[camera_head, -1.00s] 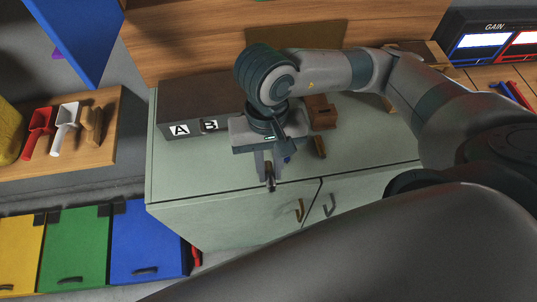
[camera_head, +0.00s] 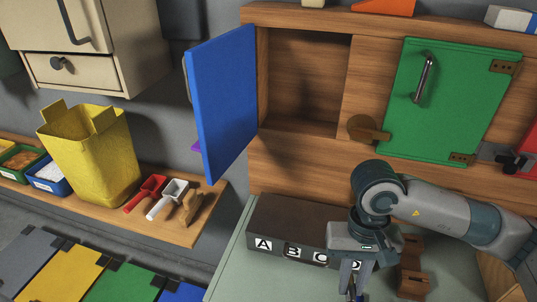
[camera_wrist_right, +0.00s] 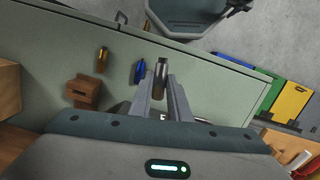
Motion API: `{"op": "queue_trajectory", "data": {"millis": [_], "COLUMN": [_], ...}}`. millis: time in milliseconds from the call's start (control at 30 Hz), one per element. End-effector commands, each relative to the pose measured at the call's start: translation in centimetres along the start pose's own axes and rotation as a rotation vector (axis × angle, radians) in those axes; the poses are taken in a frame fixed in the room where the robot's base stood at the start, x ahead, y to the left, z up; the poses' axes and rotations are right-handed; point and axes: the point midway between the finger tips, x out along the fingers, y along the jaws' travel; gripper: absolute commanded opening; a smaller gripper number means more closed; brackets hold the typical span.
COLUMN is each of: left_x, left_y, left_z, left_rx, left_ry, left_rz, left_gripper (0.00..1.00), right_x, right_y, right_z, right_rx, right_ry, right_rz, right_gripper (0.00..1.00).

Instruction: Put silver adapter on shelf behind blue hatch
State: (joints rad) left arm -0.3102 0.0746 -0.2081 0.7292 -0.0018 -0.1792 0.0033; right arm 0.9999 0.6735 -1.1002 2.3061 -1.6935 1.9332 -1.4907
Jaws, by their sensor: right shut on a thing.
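The silver adapter (camera_wrist_right: 161,72) is a small metal cylinder held between the fingertips of my right gripper (camera_wrist_right: 163,82) in the wrist view. In the head view my right gripper (camera_head: 353,284) points down over the pale green cabinet top, shut; its tips are near the picture's bottom edge. The blue hatch (camera_head: 226,100) stands swung open to the left. Behind it, an open wooden shelf compartment (camera_head: 306,78) looks empty, above and left of my gripper. My left gripper is not in view.
A dark box with letters (camera_head: 290,228) sits below the compartment, by my gripper. A wooden block (camera_head: 413,270) stands to the right. The green hatch (camera_head: 445,95) is closed. A side board (camera_head: 120,212) on the left holds scoops and a yellow bin (camera_head: 92,160).

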Motion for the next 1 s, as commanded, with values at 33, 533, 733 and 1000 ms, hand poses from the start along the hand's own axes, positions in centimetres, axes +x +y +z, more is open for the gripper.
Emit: {"op": "queue_trajectory", "data": {"millis": [33, 533, 733, 1000], "left_x": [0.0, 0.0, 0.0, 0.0], "left_y": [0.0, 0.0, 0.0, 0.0], "left_z": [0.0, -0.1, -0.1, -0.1], "left_rx": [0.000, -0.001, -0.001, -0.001], "left_ry": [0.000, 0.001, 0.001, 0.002], "left_rz": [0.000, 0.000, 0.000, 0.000], "left_gripper": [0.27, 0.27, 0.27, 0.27], "right_x": [-0.7, -3.2, -3.1, -3.1], "right_y": [0.6, 2.8, 2.8, 2.8], "right_z": [-1.3, -5.6, -5.5, -5.5], "right_rx": [-0.013, -0.121, -0.120, -0.119], "right_ry": [0.002, -0.003, -0.003, -0.003], "right_rz": [0.003, -0.002, -0.002, -0.002], "right_gripper": [0.00, 0.00, 0.00, 0.00]}}
